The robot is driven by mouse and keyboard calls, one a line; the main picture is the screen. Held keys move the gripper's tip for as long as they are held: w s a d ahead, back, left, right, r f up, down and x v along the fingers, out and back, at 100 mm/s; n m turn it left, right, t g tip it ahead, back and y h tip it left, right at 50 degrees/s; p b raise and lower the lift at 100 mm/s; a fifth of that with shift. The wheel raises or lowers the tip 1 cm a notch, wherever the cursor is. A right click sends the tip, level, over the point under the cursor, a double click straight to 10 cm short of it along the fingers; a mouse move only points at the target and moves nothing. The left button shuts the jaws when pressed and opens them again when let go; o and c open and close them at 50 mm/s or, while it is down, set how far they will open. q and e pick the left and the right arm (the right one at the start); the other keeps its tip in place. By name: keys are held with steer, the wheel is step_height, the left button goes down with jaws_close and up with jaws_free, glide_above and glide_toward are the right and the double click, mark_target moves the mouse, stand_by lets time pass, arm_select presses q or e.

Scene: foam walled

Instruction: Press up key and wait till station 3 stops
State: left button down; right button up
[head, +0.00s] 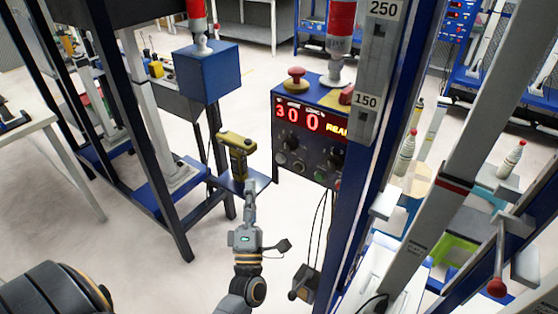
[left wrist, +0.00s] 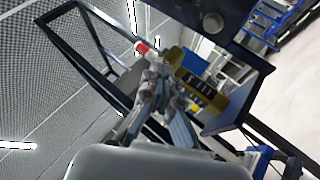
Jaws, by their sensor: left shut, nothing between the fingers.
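A yellow key box (head: 236,139) with a dark lower part sits by a small blue shelf on the dark frame. In the left wrist view the yellow box (left wrist: 206,92) shows a row of dark keys with marks too small to read. My left gripper (head: 250,186) is shut and empty, with its tips close to the box's lower part; I cannot tell if they touch. It also shows in the left wrist view (left wrist: 158,76). My right gripper is out of view.
A blue block (head: 208,71) is held on a post above the box. A blue upright (head: 375,150) with a scale cuts off the panel's right side. A white table (head: 55,120) is at the left. Pale floor is open in front of the frame.

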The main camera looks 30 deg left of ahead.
mark_target(280, 159)
arm_select(q)
steer(key=w+b, duration=0.2)
steer(key=w, duration=0.6)
steer(key=shift+w+d, duration=0.15)
steer(key=shift+d, duration=0.2)
steer(key=shift+w+b, duration=0.1)
steer(key=shift+b, duration=0.2)
stand_by(0.8)
steer(key=shift+w, duration=0.35)
